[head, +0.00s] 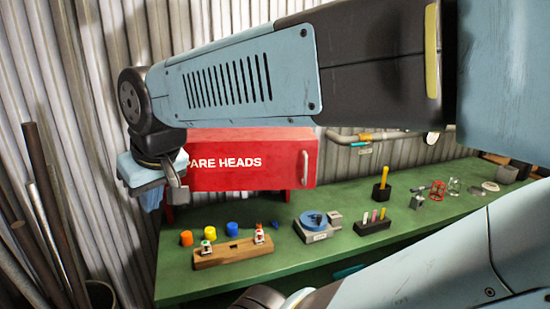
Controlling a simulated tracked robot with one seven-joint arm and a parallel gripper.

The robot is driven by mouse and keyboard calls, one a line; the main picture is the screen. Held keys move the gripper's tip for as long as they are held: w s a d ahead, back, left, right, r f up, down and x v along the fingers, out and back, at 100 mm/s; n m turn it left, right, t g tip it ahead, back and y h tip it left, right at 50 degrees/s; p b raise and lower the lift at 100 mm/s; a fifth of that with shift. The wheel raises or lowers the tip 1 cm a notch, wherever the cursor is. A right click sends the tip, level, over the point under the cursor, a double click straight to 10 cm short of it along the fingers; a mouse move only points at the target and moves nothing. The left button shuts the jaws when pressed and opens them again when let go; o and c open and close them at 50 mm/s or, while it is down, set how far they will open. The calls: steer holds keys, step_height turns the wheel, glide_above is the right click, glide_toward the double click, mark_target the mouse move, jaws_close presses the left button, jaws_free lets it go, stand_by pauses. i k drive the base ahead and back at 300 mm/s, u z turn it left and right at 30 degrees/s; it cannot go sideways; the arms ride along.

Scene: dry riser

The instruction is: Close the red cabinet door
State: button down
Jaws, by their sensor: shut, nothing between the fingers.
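The red cabinet (240,134) stands on short red legs at the back left of the green workbench. Its red door (250,175) faces me, with white lettering reading "PARE HEADS" and an upright pale handle (305,168) near its right edge. The door looks flush or nearly so; I cannot tell whether a small gap remains. My gripper (177,196) is shut and empty at the door's left end in the picture. It hides the left edge and the start of the lettering. I cannot tell whether it touches the door.
The green bench (215,283) carries a wooden block (233,252) with small fittings, orange, yellow and blue caps, a blue round device (313,222) and pen holders. Pipes (370,138) run along the corrugated wall. Rods (45,190) lean at the left. My arm crosses above the cabinet.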

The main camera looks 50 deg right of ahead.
mark_target(221, 159)
steer(key=z, duration=1.2)
steer(key=k, duration=0.35)
